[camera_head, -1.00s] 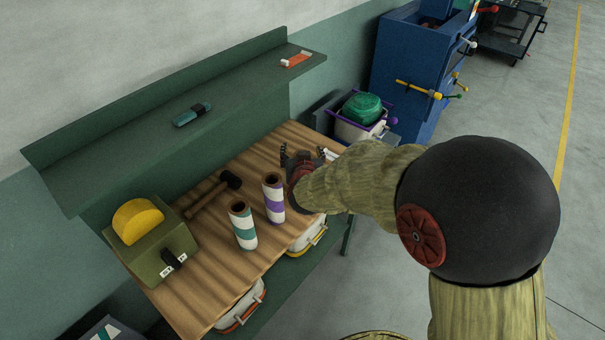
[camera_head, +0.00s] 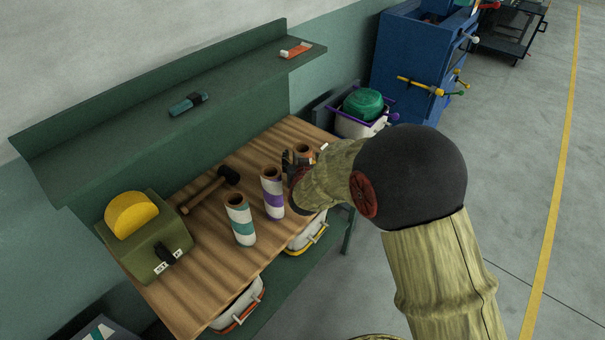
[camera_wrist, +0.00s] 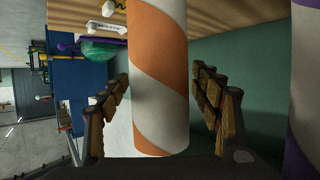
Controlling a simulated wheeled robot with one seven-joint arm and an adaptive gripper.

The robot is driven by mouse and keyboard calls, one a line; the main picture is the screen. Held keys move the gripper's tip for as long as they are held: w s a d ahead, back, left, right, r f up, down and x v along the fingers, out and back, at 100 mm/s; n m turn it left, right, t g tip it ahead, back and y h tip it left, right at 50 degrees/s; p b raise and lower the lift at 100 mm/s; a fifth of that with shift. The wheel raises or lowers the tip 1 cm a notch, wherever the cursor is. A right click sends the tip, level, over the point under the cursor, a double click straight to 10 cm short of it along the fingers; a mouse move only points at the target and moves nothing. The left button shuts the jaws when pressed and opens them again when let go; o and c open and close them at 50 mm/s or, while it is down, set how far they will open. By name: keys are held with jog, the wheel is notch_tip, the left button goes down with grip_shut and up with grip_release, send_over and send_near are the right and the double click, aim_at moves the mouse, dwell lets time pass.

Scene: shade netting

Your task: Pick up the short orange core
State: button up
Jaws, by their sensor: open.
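The short orange core, a tube with orange and white spiral bands, fills the middle of the wrist view (camera_wrist: 158,75). In the head view only its brown upper end (camera_head: 303,151) shows, with my arm and gripper hiding the rest. My gripper (camera_wrist: 162,95) is open, with one finger on each side of the orange core. I cannot tell whether either finger touches it. In the head view my gripper (camera_head: 295,165) is at the far right part of the wooden bench (camera_head: 185,282).
A purple-striped core (camera_head: 273,196) stands close beside my gripper, and a teal-striped core (camera_head: 240,222) stands nearer. A mallet (camera_head: 210,189) and a green box with a yellow half-disc (camera_head: 148,240) are further left. A green shelf (camera_head: 130,130) overhangs the bench's back.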

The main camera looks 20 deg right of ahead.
jog(key=shift+x, duration=1.2)
jog(key=shift+c, duration=1.4)
jog(key=c, duration=1.1)
jog(key=shift+c, duration=0.8)
